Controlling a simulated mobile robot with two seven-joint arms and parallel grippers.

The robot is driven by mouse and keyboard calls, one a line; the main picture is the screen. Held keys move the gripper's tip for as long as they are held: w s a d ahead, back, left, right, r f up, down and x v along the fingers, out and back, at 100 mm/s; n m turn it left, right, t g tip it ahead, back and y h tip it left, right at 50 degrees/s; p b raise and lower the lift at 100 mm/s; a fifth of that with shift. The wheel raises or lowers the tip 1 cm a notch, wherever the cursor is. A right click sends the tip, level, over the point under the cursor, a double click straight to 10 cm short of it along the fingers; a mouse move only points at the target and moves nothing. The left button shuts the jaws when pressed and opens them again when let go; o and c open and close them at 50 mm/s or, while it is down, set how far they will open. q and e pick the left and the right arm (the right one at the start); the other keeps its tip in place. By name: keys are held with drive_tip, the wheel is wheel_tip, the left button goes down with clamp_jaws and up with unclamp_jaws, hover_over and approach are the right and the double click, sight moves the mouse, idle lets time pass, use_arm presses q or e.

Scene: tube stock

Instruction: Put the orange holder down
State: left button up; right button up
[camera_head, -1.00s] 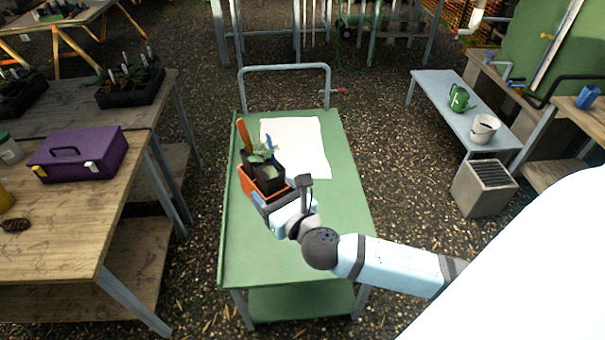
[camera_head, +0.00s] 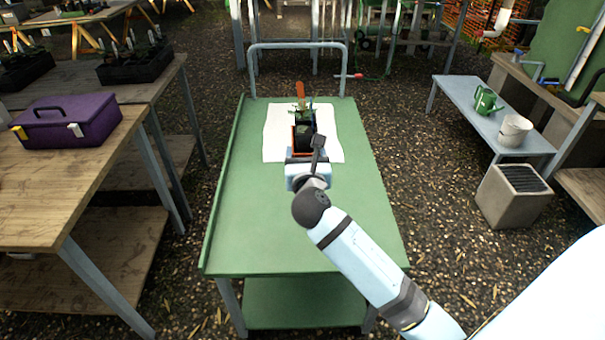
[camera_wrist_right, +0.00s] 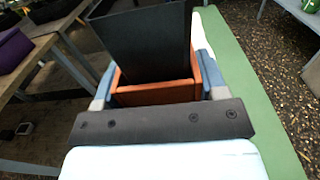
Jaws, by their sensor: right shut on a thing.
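The orange holder (camera_head: 294,140) is in my right gripper (camera_head: 303,155), over the white sheet (camera_head: 275,133) on the green cart (camera_head: 255,225). It carries dark pots with a green plant, and an orange upright piece (camera_head: 300,91) stands at its far side. My right gripper is shut on the holder. I cannot tell whether the holder's bottom touches the sheet. My left gripper is not in view.
A low grey bench holds a green watering can (camera_head: 486,100) and a white bucket (camera_head: 514,130). The cart's near half is clear; its handle rail (camera_head: 297,45) stands at the far end.

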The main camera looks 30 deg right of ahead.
drive_tip(key=shift+w+d+f+b, duration=0.1)
drive_tip(key=shift+d+f+b, duration=0.1)
drive_tip(key=shift+f, duration=0.2)
drive_tip(key=shift+d+f+b, duration=0.1)
drive_tip(key=shift+f+b, duration=0.1)
drive_tip(key=shift+f, duration=0.15)
wheel_tip(320, 180, down, 19)
drive_tip(key=b, duration=0.7)
drive_tip(key=shift+f, duration=0.3)
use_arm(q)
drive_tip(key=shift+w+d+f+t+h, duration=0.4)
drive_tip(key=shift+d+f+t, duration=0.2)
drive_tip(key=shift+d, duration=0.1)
use_arm(e)
drive_tip(key=shift+r, duration=0.1)
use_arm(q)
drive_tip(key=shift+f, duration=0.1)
use_arm(e)
drive_tip(key=o, duration=1)
drive_tip(key=shift+c, duration=0.2)
